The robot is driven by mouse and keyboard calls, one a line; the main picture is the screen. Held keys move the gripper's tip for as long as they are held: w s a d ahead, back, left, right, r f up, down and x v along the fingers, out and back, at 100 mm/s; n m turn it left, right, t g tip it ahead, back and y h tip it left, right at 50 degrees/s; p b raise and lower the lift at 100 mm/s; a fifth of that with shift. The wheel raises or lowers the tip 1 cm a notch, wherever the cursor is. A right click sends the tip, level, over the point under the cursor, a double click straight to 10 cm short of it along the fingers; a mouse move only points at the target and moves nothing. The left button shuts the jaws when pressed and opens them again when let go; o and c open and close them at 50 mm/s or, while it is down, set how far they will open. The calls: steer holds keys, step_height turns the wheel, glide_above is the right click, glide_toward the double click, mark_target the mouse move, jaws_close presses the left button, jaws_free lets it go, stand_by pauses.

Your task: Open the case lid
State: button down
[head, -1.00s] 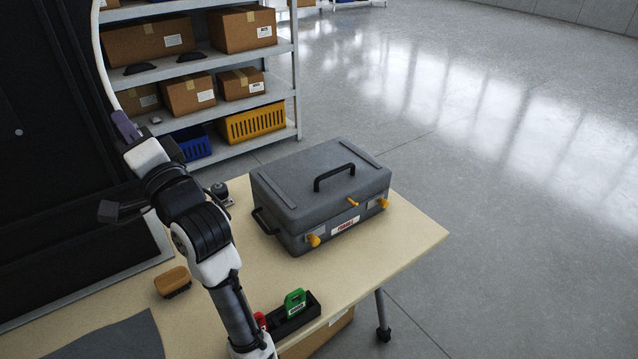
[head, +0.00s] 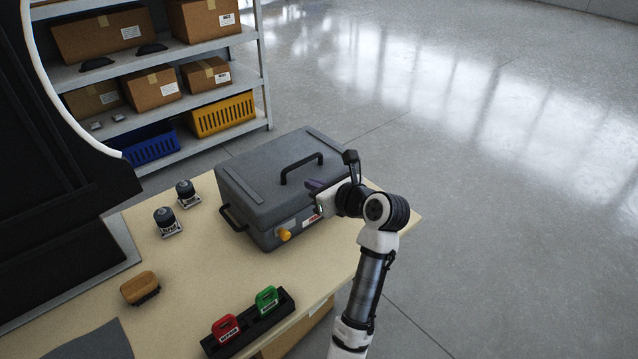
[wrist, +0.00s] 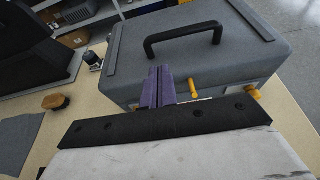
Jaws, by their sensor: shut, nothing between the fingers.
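The grey case (head: 262,190) stands shut on the table, with a black handle (head: 301,166) on its lid and another on its left side. An orange latch (head: 284,234) shows at the front left. The wrist view shows a thin orange lever (wrist: 193,88) at the front middle and another orange latch (wrist: 252,92) at the right. My gripper (head: 312,186) is at the case's front, right of the left latch; its purple fingers (wrist: 158,88) are closed together and empty. In the wrist view they lie just left of the orange lever. I cannot tell whether they touch the case.
A holder (head: 250,326) with a red and a green block stands near the table's front edge. A brush (head: 140,288) and two dark-topped stamps (head: 167,221) lie left of the case. A shelf (head: 170,70) with boxes stands behind. Open floor lies right.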

mark_target(299, 186)
steer(key=x, duration=0.6)
steer(key=shift+w+a+f+p, duration=0.1)
steer(key=shift+w+a+p, duration=0.2)
steer(key=shift+p, duration=0.1)
steer(key=shift+w, duration=0.1)
